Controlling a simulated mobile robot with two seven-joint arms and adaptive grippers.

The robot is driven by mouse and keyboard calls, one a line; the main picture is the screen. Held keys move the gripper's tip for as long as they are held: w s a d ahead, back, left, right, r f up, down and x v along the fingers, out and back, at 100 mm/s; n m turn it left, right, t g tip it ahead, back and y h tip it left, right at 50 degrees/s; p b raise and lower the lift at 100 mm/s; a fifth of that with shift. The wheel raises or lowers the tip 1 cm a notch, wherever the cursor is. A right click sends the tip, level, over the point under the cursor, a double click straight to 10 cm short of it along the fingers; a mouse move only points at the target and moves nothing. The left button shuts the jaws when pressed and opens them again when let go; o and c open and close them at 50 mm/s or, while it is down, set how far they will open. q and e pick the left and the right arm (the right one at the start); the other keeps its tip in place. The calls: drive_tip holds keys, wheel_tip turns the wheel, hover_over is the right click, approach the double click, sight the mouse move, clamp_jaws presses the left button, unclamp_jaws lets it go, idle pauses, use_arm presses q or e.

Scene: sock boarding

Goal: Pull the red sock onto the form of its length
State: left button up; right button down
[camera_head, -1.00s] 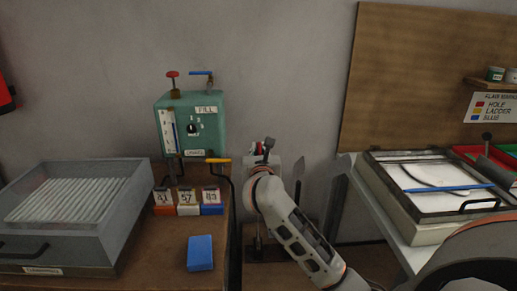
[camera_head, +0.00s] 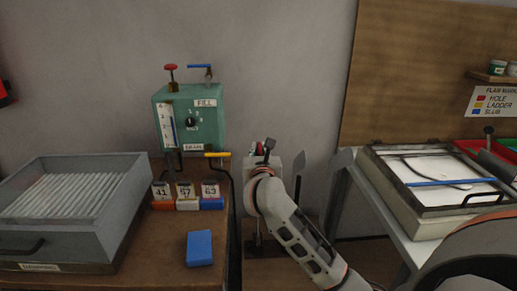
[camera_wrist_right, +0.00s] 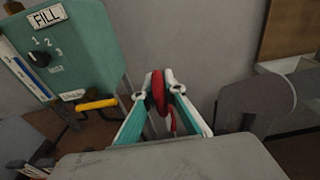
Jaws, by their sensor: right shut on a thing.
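My right gripper (camera_head: 262,148) is in the middle of the head view, in front of the grey wall. In the right wrist view my right gripper (camera_wrist_right: 163,88) is shut on the red sock (camera_wrist_right: 158,93), a narrow red strip between the fingertips. Most of the sock is hidden by the fingers. A grey flat form with a rounded end (camera_head: 341,162) stands right of the gripper, apart from it. A broad grey rounded shape, probably a form (camera_wrist_right: 250,98), shows at the right of the wrist view. My left gripper is not in view.
A green box with a dial and a FILL label (camera_head: 190,120) stands left of the gripper, with a yellow-handled lever (camera_head: 217,155). Numbered blocks (camera_head: 187,203), a blue block (camera_head: 200,247) and a grey tray (camera_head: 130,215) share the left table. A framed light panel (camera_head: 430,230) stands right.

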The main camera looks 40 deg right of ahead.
drive_tip(key=shift+f+b, duration=0.95)
drive_tip(key=shift+f, duration=0.8)
drive_tip(key=c, duration=2)
unclamp_jaws()
drive_tip(key=v, duration=1.2)
drive_tip(key=shift+s, duration=0.1)
